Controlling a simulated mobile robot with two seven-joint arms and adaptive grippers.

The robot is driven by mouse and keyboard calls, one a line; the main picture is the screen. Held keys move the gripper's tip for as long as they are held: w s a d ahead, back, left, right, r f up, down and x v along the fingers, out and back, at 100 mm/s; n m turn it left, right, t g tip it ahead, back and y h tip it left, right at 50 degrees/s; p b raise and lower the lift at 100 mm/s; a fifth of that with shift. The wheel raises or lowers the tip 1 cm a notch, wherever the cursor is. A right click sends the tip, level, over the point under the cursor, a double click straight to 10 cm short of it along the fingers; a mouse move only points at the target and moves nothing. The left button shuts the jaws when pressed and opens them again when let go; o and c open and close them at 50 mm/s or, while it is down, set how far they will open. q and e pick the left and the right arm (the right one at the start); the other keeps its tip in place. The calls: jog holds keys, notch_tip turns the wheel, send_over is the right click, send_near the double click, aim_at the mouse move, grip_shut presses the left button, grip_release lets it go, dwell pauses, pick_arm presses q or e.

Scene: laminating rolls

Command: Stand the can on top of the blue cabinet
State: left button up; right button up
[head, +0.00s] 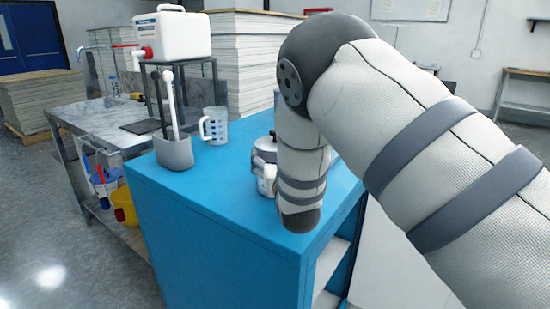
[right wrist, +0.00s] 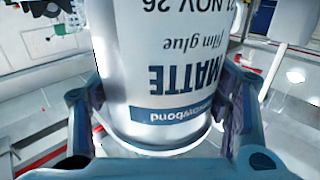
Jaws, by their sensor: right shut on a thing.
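The can (right wrist: 165,95) is a white cylinder printed "MATTE film glue" with a blue band, its lettering upside down in the right wrist view. My right gripper (right wrist: 158,112) is shut on it, with a finger on each side. My left gripper is not in view.
The cabinet's front left top is clear. A marble-topped bench (head: 95,118) adjoins it on the left.

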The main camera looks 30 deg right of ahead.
jog(key=o, duration=1.7)
jog(key=shift+f, duration=0.1)
jog(key=shift+s+a+r, duration=0.1)
jog(key=shift+s+r, duration=0.1)
jog(key=shift+s, duration=0.05)
jog(key=p+v, duration=0.1)
jog(key=v, duration=0.9)
jog(key=shift+s+a, duration=0.1)
jog(key=shift+s, duration=0.3)
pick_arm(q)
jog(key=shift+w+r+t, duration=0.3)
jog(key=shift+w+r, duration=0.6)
pick_arm(e)
jog(key=shift+s+a+f, duration=0.1)
jog(key=shift+s+a, duration=0.05)
jog(key=shift+s, duration=0.2)
